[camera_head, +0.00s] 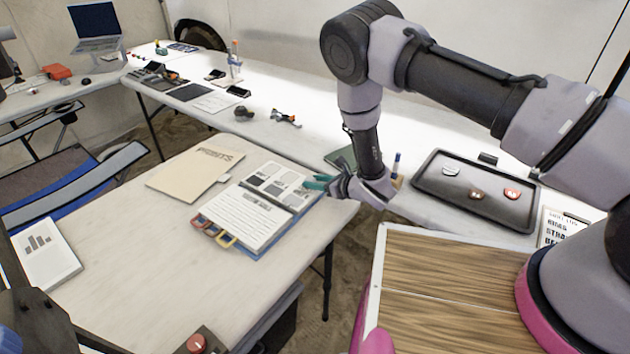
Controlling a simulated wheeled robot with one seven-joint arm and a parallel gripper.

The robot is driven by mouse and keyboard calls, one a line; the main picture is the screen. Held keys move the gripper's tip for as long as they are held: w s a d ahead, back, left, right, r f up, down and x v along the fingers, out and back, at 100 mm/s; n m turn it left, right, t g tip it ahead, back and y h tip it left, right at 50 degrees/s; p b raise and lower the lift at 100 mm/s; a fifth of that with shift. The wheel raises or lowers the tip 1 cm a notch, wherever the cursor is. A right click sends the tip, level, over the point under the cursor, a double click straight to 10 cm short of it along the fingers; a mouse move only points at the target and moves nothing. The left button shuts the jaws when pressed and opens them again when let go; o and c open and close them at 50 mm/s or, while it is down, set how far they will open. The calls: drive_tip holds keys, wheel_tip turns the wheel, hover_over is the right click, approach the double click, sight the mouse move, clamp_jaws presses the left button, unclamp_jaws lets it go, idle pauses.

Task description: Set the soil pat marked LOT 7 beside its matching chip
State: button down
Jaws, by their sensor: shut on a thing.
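My gripper (319,183), with teal fingertips, is over the right edge of the open book. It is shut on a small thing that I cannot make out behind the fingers. The open book (258,212) shows a page of grey and pale chips (276,182) and a page of lines. On the black tray (440,202) at right lie a pale pat (451,170), a brown pat (477,194) and a red pat (511,193). A small pale lump (224,178) lies at the book's upper left. No LOT 7 mark is readable.
A tan folder (190,175) lies left of the book. Colored clips (213,231) sit on the book's near left edge. A printed sheet (560,228) lies right of the tray. The near table (140,265) has clear room at its left front.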

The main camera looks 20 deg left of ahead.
drive_tip(key=shift+f, duration=0.15)
drive_tip(key=shift+c, duration=1.7)
unclamp_jaws()
